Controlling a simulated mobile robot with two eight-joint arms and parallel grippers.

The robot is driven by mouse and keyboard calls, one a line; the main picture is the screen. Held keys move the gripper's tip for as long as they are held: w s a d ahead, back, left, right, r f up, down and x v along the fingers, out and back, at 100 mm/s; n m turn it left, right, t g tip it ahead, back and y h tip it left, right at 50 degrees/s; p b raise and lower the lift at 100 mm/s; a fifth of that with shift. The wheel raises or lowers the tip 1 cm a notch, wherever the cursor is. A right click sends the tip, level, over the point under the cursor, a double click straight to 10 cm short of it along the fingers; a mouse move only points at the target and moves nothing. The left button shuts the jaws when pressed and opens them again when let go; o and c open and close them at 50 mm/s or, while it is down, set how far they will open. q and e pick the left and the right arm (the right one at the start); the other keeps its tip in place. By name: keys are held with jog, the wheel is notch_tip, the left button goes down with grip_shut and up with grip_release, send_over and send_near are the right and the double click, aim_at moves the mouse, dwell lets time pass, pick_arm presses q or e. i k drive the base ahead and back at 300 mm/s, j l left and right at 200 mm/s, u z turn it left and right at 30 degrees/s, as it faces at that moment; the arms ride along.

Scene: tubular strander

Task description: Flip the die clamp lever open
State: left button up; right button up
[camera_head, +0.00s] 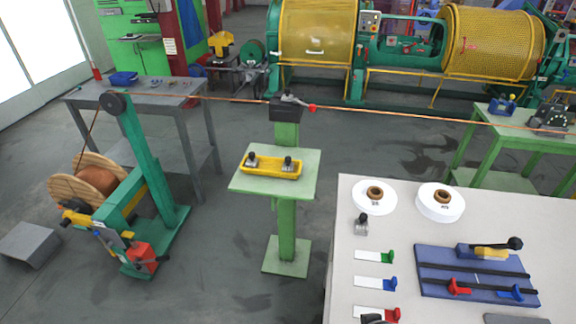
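A black die clamp block (281,112) sits on top of a green post (287,133). Its metal lever (296,101) lies low across the top of the block and points right, ending in a red knob (311,107). A copper-coloured wire (238,100) runs to the block from the left and continues to the right. The fine state of the clamp is too small to tell. Neither of my grippers shows in this view.
A green shelf (302,190) on the post holds a yellow tray (262,172) with two small metal pieces. A pale table (345,235) stands at front right. A wire spool stand (150,195) is at left. Grey floor lies between.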

aim_at(312, 107)
jog(key=i+j, duration=0.1)
jog(key=j, duration=0.2)
jog(key=i+j, duration=0.15)
jog(key=j, duration=0.15)
jog(key=i+j, duration=0.2)
jog(key=i, duration=0.25)
jog(key=i+j, duration=0.2)
jog(key=i, duration=0.3)
